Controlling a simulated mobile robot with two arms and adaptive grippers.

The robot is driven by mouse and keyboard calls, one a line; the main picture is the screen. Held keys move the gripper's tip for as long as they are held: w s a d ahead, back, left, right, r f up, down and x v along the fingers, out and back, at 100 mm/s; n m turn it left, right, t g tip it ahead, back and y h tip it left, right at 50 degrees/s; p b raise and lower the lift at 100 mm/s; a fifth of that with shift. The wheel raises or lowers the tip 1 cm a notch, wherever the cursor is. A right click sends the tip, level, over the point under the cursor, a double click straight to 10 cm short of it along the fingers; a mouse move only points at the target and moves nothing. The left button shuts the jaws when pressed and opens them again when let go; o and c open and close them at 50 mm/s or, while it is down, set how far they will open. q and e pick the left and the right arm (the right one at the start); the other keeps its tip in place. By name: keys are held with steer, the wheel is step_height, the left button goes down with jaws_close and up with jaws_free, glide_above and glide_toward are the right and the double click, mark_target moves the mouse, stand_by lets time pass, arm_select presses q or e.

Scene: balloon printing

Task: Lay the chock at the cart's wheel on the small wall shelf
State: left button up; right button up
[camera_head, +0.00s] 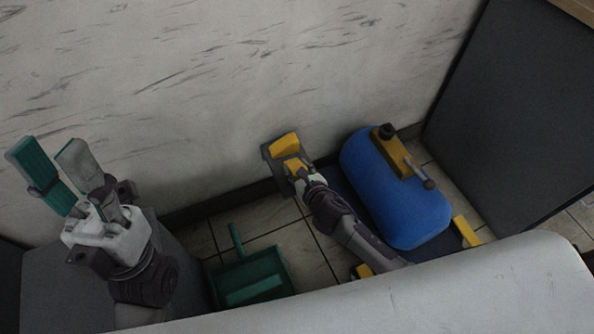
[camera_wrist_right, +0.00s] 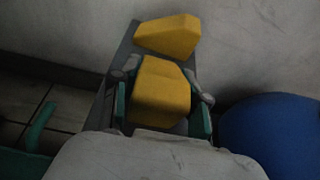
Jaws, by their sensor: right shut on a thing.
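My right gripper (camera_head: 294,165) is shut on a yellow chock (camera_wrist_right: 161,92), which sits between its green-lined fingers in the right wrist view. The small grey wall shelf (camera_head: 268,158) is at the wall, directly under or just behind the held chock; its grey edge also shows in the right wrist view (camera_wrist_right: 122,52). I cannot tell whether the held chock touches the shelf. A second yellow block (camera_head: 285,144) rests on the shelf's far part, beyond the held one (camera_wrist_right: 168,36). My left gripper (camera_head: 49,150) is open and empty at the left, fingers pointing up.
A blue tank (camera_head: 390,190) with a yellow-and-black top fitting lies on the dark cart to the right of the shelf. Yellow pieces show at the cart's right (camera_head: 466,231) and near side (camera_head: 362,271). A green dustpan (camera_head: 250,277) is on the tiled floor. A dark cabinet (camera_head: 510,110) stands right.

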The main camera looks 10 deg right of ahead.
steer(key=shift+f, duration=0.15)
steer(key=o, duration=1.3)
